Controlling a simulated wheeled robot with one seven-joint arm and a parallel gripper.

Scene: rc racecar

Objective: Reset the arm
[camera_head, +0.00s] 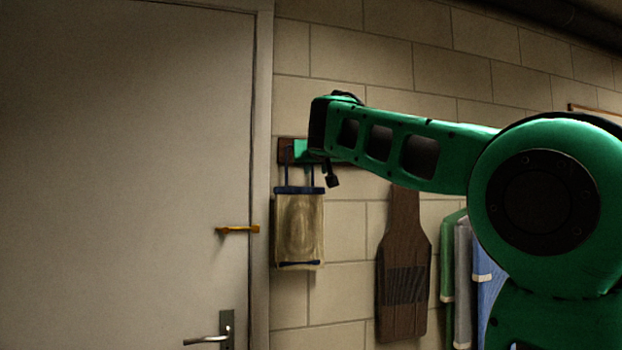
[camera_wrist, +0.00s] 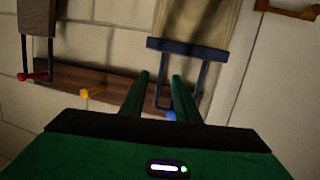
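My green arm reaches left across the head view, toward the wall rack. My gripper (camera_wrist: 160,75) shows two green fingers with a gap between them in the wrist view, so it is open. In the head view the gripper is mostly hidden behind the arm's end.
The dark wooden rack (camera_wrist: 105,86) has red, yellow and blue pegs. A brown hanging item (camera_head: 404,270) and several coloured cloths (camera_head: 462,275) hang to the right. A closed door (camera_head: 120,160) with a metal handle (camera_head: 210,339) and an orange piece (camera_head: 237,230) is at left.

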